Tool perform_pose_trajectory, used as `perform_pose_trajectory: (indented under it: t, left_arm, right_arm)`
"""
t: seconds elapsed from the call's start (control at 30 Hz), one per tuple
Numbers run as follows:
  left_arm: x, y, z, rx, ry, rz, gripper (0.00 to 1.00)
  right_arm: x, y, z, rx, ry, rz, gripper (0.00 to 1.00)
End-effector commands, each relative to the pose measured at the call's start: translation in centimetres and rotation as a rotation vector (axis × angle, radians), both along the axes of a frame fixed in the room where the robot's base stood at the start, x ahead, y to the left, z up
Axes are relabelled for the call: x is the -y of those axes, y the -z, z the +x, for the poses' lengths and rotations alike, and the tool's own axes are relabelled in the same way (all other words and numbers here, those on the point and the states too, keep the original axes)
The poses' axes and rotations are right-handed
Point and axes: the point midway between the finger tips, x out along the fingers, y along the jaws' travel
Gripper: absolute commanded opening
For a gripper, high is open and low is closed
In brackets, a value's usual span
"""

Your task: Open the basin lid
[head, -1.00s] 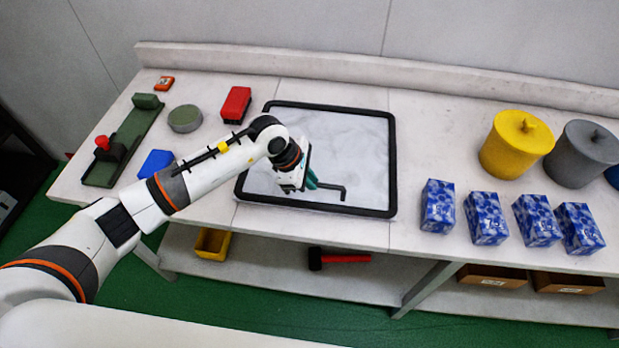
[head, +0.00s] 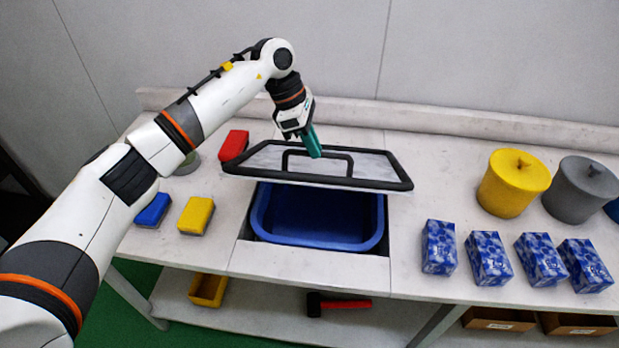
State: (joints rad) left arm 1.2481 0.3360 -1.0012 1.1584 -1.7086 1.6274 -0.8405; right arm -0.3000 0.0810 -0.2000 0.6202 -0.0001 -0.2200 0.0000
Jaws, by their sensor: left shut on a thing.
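The basin lid (head: 260,158) is a pale panel with a thick black rim and a black bar handle (head: 350,162). It is raised and tilted above the bench, off the opening's front part. My left gripper (head: 314,150) is shut on the lid's handle from above, with its teal fingers at the handle's top bar. The blue basin (head: 318,218) sits in the bench opening below the lid. Its front and inside show, and its back edge is hidden by the lid. My right gripper is not in view.
Yellow (head: 513,183) and grey (head: 580,188) lidded pots and several blue patterned boxes (head: 438,247) stand on the right. A red block (head: 233,146), a yellow block (head: 196,215) and a blue block (head: 153,210) lie on the left. A low wall (head: 450,129) runs behind the bench.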

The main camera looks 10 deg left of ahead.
Motion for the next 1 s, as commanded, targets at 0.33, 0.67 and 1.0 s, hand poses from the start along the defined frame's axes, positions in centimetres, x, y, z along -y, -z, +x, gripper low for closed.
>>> perform_pose_trajectory:
  t: [0.33, 0.67, 1.0]
  left_arm:
    - [-0.2, -2.2, 2.8, 0.006, -0.008, 0.004, 0.00]
    - [-0.2, -2.3, 3.0, 0.006, -0.009, 0.006, 0.00]
    - [-0.3, -2.2, 3.0, 0.005, -0.009, 0.006, 0.00]
  right_arm:
    - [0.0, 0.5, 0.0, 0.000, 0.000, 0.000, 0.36]
    - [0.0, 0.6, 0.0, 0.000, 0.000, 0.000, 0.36]
    - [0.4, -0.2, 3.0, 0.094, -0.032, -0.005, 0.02]
